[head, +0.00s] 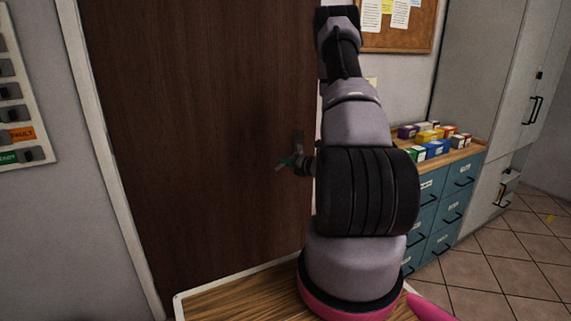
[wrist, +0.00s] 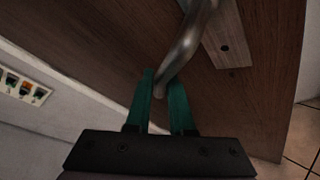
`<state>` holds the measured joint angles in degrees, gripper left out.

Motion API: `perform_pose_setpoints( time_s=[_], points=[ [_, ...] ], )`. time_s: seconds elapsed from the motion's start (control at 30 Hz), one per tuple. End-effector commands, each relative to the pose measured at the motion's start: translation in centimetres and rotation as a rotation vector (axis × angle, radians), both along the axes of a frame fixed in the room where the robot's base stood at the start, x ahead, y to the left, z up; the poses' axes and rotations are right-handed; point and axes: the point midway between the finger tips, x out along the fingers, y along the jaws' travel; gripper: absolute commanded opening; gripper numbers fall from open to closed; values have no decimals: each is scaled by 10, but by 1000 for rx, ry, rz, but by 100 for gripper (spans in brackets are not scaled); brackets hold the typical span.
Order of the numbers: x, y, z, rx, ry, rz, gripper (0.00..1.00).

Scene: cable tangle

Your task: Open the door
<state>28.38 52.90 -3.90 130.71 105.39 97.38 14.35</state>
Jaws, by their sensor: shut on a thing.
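A dark brown wooden door (head: 205,120) stands in a white frame on the left of the head view and appears closed. Its metal lever handle (wrist: 187,45) shows close up in the wrist view, beside a handle plate (wrist: 228,42). My gripper (wrist: 162,88) has green fingers on either side of the handle's end, shut on it. In the head view my gripper (head: 287,161) is small at the door's right edge. My own arm hides part of that edge and most of the handle there.
A teal drawer cabinet (head: 437,205) with several coloured boxes (head: 428,135) stands right of the door. Tall grey cupboards (head: 490,75) are farther right. A switch panel (head: 17,100) hangs on the left wall.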

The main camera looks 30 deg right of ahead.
Motion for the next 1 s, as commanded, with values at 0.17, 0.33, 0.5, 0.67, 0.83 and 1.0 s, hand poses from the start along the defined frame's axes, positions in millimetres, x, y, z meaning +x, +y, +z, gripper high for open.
perform_pose_setpoints(
  time_s=[0.17, 0.33, 0.5, 0.67, 0.83, 1.0],
  points=[
    [-1, -1, -1, 1, 3, -3, 0],
    [-1, -1, -1, 0, 3, -3, 50],
    [-1, -1, -1, 0, 1, -3, 50],
    [-6, -3, 1, 0, 1, -4, 50],
    [-33, -11, 7, 0, 4, -8, 50],
    [-66, -19, 15, 1, 4, -7, 50]
  ],
)
